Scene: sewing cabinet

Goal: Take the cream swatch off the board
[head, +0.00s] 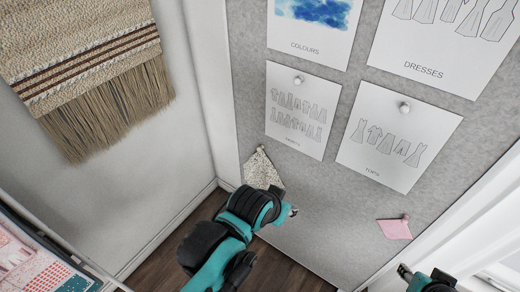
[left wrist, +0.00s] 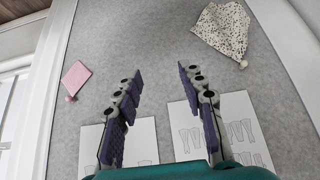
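The cream swatch (head: 262,170), pale with dark specks, hangs from a pin on the grey board (head: 330,215). In the head view my left arm hides its lower part. In the left wrist view the cream swatch (left wrist: 222,29) is at the upper right, its pin at its lower corner. My left gripper (left wrist: 160,76) is open and empty, with bare board between its fingers; the swatch lies beyond the right finger, apart from it. In the head view only a tip of the left gripper (head: 292,212) shows. My right gripper (head: 405,273) is at the bottom right edge, mostly cut off.
A pink swatch (head: 395,228) is pinned at the board's lower right. Pinned sheets hang above, including one of skirts (head: 300,110) and one of tops (head: 395,135). A woven hanging (head: 85,60) is on the left wall. Bare board lies between the two swatches.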

